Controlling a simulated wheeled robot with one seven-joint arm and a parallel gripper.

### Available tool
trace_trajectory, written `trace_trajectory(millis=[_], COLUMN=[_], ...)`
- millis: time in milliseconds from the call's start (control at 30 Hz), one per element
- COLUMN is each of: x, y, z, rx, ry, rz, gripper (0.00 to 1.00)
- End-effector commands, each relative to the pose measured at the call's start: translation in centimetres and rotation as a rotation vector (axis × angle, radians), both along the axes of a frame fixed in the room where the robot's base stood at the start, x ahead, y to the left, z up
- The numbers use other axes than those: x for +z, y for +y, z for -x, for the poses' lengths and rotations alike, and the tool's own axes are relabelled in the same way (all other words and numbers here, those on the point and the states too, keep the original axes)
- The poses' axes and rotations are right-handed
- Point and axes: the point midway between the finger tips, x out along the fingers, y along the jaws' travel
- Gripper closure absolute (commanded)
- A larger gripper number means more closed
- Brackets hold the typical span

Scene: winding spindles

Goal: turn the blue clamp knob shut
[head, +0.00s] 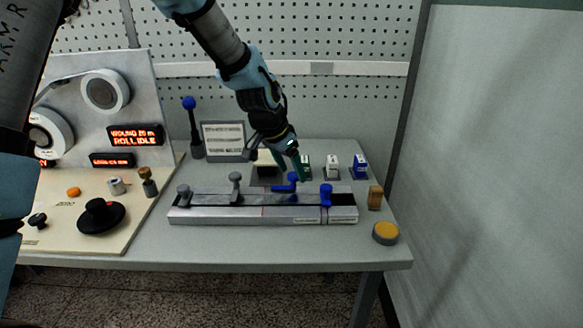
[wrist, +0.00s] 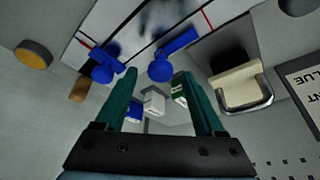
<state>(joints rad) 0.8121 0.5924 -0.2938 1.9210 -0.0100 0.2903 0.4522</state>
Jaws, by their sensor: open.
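A blue clamp knob with a side lever (head: 288,185) sits on the grey rail fixture (head: 240,215), right of its middle. In the wrist view this knob (wrist: 160,69) lies between and just beyond the fingertips, its lever pointing up and to the right. A second blue clamp piece (head: 326,194) stands near the rail's right end; it also shows in the wrist view (wrist: 104,66). My gripper (head: 291,170) has green fingers pointing down above the first knob. It is open and empty in the wrist view (wrist: 157,76). I cannot tell whether the fingers touch the knob.
Two grey clamp posts (head: 235,184) stand on the rail's left part. Small labelled boxes (head: 332,167), a cream block (wrist: 238,85) and a sign (head: 223,136) are behind. A yellow button (head: 385,232) and wooden block (head: 375,197) are right. A control panel (head: 100,205) is left.

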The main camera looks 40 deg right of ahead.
Motion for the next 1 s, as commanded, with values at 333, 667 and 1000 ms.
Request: trace_trajectory(millis=[333, 667, 1000], x=[-0.95, -0.92, -0.91], y=[-0.35, -0.34, -0.33], z=[-0.02, -0.02, -0.02], rx=[0.0, 0.0, 0.0], ry=[-0.001, 0.0, 0.0], rz=[0.0, 0.0, 0.0], gripper=[0.29, 0.57, 0.95])
